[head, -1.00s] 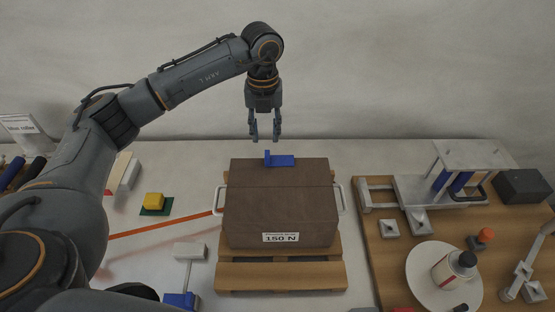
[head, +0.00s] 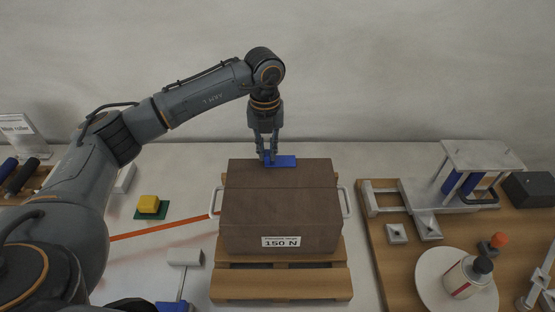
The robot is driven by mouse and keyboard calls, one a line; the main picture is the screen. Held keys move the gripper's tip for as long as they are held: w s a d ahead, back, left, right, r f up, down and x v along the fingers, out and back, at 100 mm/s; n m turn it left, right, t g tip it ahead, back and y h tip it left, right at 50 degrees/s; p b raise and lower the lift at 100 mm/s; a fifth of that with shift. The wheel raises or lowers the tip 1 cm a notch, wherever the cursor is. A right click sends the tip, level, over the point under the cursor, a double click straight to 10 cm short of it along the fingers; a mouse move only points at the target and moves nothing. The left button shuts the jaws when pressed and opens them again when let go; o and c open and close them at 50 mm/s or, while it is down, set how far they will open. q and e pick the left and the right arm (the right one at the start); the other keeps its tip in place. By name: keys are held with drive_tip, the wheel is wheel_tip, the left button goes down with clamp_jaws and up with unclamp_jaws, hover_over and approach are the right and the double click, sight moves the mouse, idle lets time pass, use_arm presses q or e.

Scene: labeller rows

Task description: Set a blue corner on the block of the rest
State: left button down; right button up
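A blue corner (head: 284,161) lies on the back edge of the top of a brown box marked "150 N" (head: 281,205). My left gripper (head: 267,156) points straight down at the left part of the blue corner. Its fingertips are at the corner's upright part, and whether they press on it cannot be told. A small white block (head: 185,257) on a thin rod stands left of the box; I cannot tell whether it is the block of the rest. A blue piece (head: 174,307) shows at the bottom edge, partly cut off. My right gripper is out of view.
The box stands on a wooden pallet (head: 282,286) and has white side handles. A yellow block (head: 148,203) on a green pad lies left. A wooden board (head: 385,262) at right carries a metal fixture (head: 475,155), a white disc (head: 430,291) and a bottle (head: 466,277).

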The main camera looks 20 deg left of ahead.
use_arm(q)
drive_tip(key=shift+r, duration=0.1)
drive_tip(key=shift+r+p, duration=2.5)
drive_tip(key=shift+r, duration=1.45)
drive_tip(key=shift+f, duration=0.1)
